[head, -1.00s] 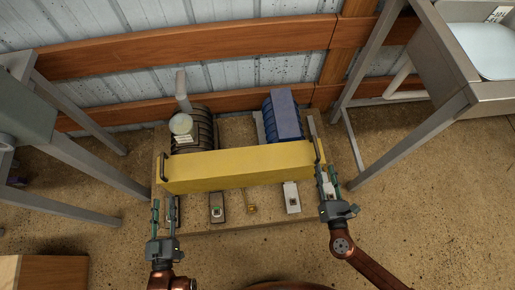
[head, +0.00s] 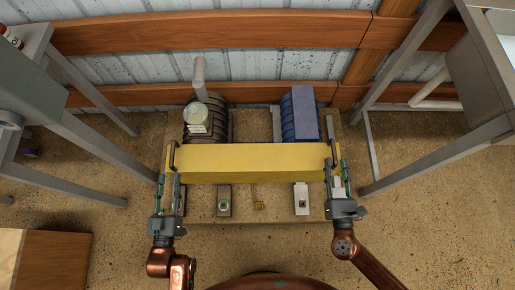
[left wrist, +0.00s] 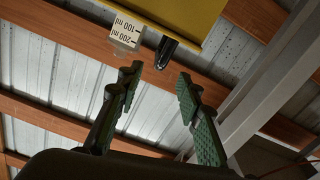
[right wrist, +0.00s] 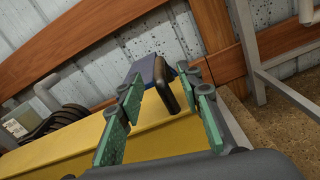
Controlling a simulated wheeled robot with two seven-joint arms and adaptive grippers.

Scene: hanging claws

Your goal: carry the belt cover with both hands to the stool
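The belt cover (head: 250,163) is a long yellow bar lying level across a low base in front of me, with a dark handle at each end. Its left handle (head: 172,155) also shows in the left wrist view (left wrist: 166,52), just beyond the fingertips. My left gripper (head: 169,178) is open and empty, just short of that handle. The right handle (head: 328,168) shows in the right wrist view (right wrist: 166,88) between and beyond the fingertips. My right gripper (head: 335,168) is open close to that handle; contact cannot be told. I cannot identify the stool.
Behind the cover stand a dark ribbed motor (head: 216,122) with a measuring cup (head: 196,116) and a blue ribbed unit (head: 300,115). Metal-legged tables stand left (head: 95,155) and right (head: 435,155). A wooden block (head: 45,262) is at lower left. Floor at lower right is clear.

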